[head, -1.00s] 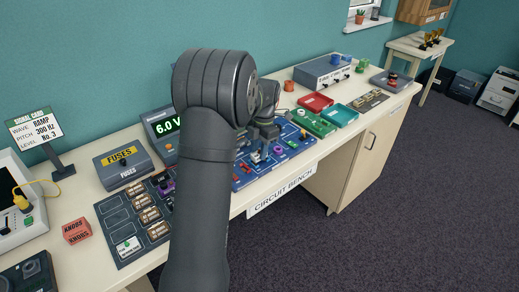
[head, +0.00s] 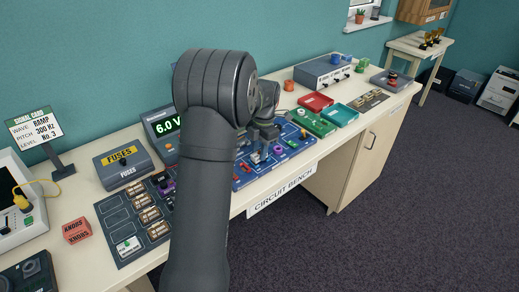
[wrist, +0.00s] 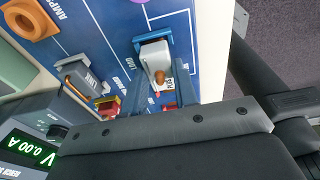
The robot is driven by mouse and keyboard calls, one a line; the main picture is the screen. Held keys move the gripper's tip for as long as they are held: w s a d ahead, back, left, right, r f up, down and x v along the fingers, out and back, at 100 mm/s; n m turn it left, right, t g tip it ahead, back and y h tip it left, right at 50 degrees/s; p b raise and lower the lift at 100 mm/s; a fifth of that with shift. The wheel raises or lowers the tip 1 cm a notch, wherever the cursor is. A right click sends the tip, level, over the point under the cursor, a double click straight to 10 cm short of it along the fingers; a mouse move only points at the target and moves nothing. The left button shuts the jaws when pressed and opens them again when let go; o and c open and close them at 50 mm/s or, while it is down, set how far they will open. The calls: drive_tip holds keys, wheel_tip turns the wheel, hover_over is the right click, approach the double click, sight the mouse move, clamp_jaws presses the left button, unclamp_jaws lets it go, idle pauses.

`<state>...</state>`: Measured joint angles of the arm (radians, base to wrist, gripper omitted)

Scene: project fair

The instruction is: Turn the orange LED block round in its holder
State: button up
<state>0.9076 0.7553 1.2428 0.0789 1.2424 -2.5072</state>
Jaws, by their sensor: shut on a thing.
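In the wrist view, a pale block with an orange LED (wrist: 159,77) sits at a holder (wrist: 138,42) on the blue circuit board (wrist: 110,30). The fingers of my gripper (wrist: 158,97) come up from the bottom of the picture, one on each side of the block's near end, and are shut on it. Red parts show between and beside the fingers. The block's lower side is hidden. In the head view my gripper (head: 264,151) is low over the blue board (head: 244,178), partly behind my forearm, and the block cannot be made out.
On the board, the wrist view shows an orange ring-shaped part (wrist: 30,18) and a grey block (wrist: 82,78) close by. A meter (wrist: 28,150) reads 0.00 A. In the head view, a red tray (head: 314,103) and a green tray (head: 341,115) stand right of the board.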

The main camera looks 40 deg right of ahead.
drive_tip(key=shift+f, duration=0.45)
idle(0.3)
drive_tip(key=o, duration=1.5)
drive_tip(key=shift+o, duration=0.2)
drive_tip(key=shift+r, duration=3.95)
drive_tip(key=shift+f, duration=3.2)
drive_tip(key=shift+r, duration=0.15)
